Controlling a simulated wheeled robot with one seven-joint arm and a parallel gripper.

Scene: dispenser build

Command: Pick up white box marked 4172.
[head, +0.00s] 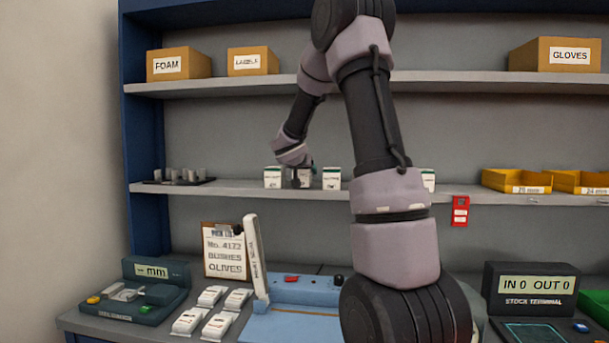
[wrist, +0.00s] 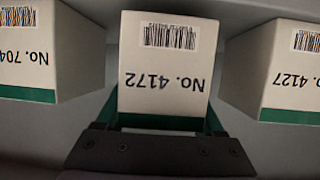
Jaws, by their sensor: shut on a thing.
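The white box marked No. 4172 (wrist: 165,65) is in the middle of the wrist view, its label upside down, with a barcode and a green band. My gripper (wrist: 163,118) is shut on it, one finger along each side. In the head view the box (head: 303,180) is at the middle shelf, partly hidden by my gripper (head: 302,170). I cannot tell whether it is resting on the shelf or slightly raised.
A box marked 4127 (wrist: 280,70) and one whose number starts 704 (wrist: 45,50) stand close on either side. The middle shelf (head: 230,188) also holds yellow bins (head: 517,181).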

